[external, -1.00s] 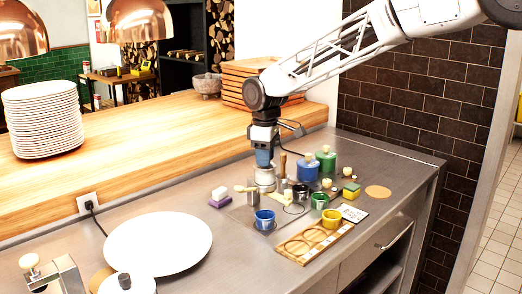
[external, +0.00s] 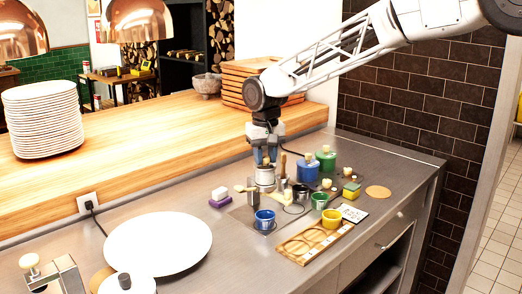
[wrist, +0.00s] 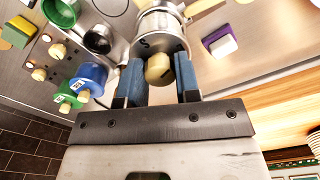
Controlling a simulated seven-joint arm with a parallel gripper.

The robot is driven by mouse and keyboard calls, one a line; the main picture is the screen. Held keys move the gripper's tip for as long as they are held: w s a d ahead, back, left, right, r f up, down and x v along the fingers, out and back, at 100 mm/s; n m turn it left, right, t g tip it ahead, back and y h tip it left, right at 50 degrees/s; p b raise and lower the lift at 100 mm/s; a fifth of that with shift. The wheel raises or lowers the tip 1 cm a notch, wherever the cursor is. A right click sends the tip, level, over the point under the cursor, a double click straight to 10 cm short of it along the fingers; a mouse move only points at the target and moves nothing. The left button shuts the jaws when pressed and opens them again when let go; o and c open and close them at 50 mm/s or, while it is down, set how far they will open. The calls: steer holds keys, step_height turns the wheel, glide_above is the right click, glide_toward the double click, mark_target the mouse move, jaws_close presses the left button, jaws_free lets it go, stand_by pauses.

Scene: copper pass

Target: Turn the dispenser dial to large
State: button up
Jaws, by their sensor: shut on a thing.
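The dispenser (external: 265,178) is a steel cylinder standing on the counter; in the wrist view its body (wrist: 160,32) carries a dark letter S. Its dial (wrist: 158,69) is a cream knob between my blue fingertips. My gripper (external: 265,157) points straight down from above the dispenser, and in the wrist view my gripper (wrist: 159,78) is shut on the dial. The fingers hide the knob's sides, and I cannot tell which size the dial is set to.
Blue and green bottles stand behind. A purple-and-white sponge (external: 220,197) lies left. A large white plate (external: 158,244) is at front left.

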mark_target(265, 156)
steer(key=shift+m, duration=1.4)
steer(key=shift+r, duration=0.1)
steer(key=o, duration=0.9)
steer(key=shift+r, duration=3.85)
